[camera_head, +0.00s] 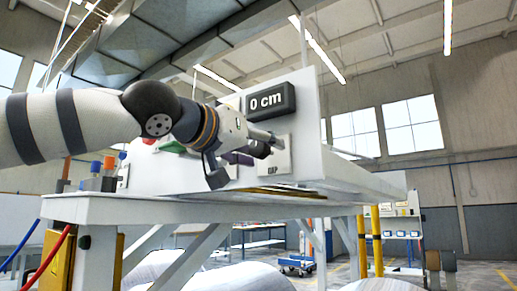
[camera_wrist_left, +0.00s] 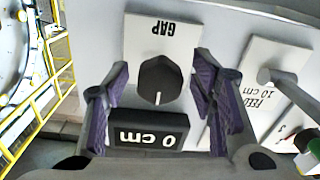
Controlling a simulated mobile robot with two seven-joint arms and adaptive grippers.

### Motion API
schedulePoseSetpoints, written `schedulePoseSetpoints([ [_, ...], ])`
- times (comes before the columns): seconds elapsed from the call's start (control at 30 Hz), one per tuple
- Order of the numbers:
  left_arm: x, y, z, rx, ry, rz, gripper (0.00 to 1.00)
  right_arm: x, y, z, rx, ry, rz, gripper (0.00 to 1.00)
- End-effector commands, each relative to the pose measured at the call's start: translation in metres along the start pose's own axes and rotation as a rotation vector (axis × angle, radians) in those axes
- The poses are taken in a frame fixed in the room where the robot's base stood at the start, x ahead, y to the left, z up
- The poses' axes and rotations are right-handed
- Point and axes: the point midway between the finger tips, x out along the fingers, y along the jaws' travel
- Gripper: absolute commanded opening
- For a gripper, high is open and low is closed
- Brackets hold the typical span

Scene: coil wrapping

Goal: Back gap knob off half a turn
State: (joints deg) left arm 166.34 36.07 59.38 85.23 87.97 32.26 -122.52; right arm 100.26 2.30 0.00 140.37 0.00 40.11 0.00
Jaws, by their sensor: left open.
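The gap knob (camera_wrist_left: 160,82) is a dark faceted knob on a white plate marked GAP (camera_wrist_left: 148,38) in the left wrist view. Its white pointer line points toward the dark display (camera_wrist_left: 148,130), which reads 0 cm. My left gripper (camera_wrist_left: 160,88) is open, with one purple-padded finger on each side of the knob and a visible space between finger and knob. In the head view my left gripper (camera_head: 268,144) is at the panel below the display (camera_head: 270,99), in front of the GAP plate (camera_head: 277,163), and hides most of the knob. My right gripper is not in view.
A white plate marked FEED 10 cm (camera_wrist_left: 258,95) with a grey lever (camera_wrist_left: 285,88) is beside the GAP plate, close to one finger. The white machine table (camera_head: 200,211) juts out below the panel. Yellow railings (camera_wrist_left: 42,95) show at the left of the wrist view.

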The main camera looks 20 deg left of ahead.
Motion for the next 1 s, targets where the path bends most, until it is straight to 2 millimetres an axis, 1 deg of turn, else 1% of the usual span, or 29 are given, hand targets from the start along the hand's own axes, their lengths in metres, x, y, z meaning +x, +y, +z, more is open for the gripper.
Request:
schedulePoseSetpoints([
  [0.07, -0.0004, 0.0003, -0.0002, 0.0, 0.0, 0.0, 0.51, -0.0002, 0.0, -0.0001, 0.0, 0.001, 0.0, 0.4],
  [0.1, -0.0004, 0.0003, -0.0001, 0.0, 0.0, 0.0, 0.49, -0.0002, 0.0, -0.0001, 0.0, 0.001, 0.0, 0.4],
  [0.27, -0.0005, 0.0002, 0.0001, 0.0, -0.001, 0.0, 0.13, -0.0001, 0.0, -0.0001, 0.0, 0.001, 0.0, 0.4],
  [0.3, -0.0005, 0.0002, 0.0001, 0.0, -0.001, 0.0, 0.04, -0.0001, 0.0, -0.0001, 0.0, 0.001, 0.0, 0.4],
  [0.33, -0.0005, 0.0002, 0.0002, 0.0, -0.001, 0.0, 0.02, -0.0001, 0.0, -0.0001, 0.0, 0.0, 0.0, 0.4],
  [0.5, -0.0005, 0.0001, 0.0004, -0.006, -0.001, 0.0, 0.02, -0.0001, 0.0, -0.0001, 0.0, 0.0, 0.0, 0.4],
  [0.67, -0.0003, 0.0, 0.0006, -0.047, -0.003, -0.001, 0.02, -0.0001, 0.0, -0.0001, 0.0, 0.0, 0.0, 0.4],
  [0.87, -0.0001, -0.0003, 0.0009, -0.17, -0.008, -0.002, 0.02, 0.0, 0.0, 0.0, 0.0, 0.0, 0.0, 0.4],
  [1.0, 0.0, 0.0, 0.0011, -0.296, -0.012, -0.002, 0.02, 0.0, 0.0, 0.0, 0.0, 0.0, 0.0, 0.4],
])
